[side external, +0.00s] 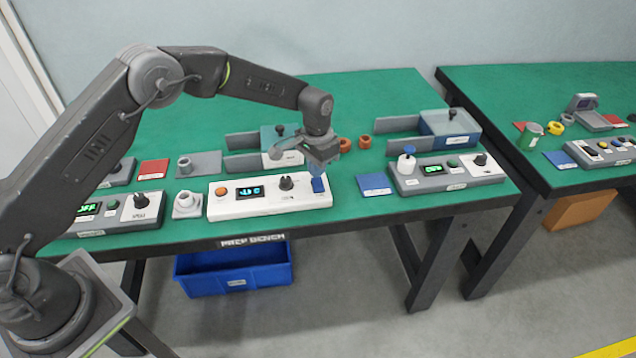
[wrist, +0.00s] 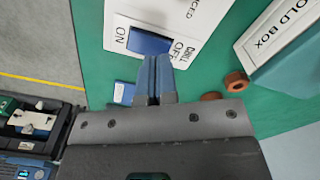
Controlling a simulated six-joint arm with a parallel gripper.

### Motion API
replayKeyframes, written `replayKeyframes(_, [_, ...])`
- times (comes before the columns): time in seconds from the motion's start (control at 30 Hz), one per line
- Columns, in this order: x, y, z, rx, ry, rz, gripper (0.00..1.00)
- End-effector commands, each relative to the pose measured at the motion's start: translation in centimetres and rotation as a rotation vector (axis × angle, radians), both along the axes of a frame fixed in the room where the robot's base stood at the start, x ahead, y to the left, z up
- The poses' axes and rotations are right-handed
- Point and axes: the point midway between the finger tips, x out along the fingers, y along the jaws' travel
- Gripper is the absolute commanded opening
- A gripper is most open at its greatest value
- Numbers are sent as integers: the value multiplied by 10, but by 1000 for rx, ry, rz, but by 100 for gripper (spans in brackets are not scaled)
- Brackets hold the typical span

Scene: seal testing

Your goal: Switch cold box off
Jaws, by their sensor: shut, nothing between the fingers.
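The white control panel (side external: 255,198) stands at the front of the green bench, with an orange button, a lit display (side external: 250,192) and a black knob. At its right end is a blue rocker switch (side external: 318,185), which also shows in the wrist view (wrist: 149,41) between the labels ON and OFF. My gripper (side external: 318,174) is shut and empty just over this switch. In the wrist view its blue fingertips (wrist: 160,58) lie at the rocker's edge, toward the OFF side; I cannot tell if they touch. The teal cold box (wrist: 290,65) carries a label and stands behind the panel.
Two orange-brown rings (wrist: 236,81) lie behind the panel. A blue pad (side external: 374,184) and a grey panel (side external: 446,176) with knobs are to the right. A grey block with a ring (side external: 187,205) is close on the left. A second bench is at far right.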

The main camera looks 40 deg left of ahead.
Motion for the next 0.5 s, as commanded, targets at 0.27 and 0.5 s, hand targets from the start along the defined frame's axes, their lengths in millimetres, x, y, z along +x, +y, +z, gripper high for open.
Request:
replayKeyframes(0.27, [0, 0, -4, 0, 0, 0, 0])
replayKeyframes(0.5, [0, 0, -8, 0, 0, 0, 0])
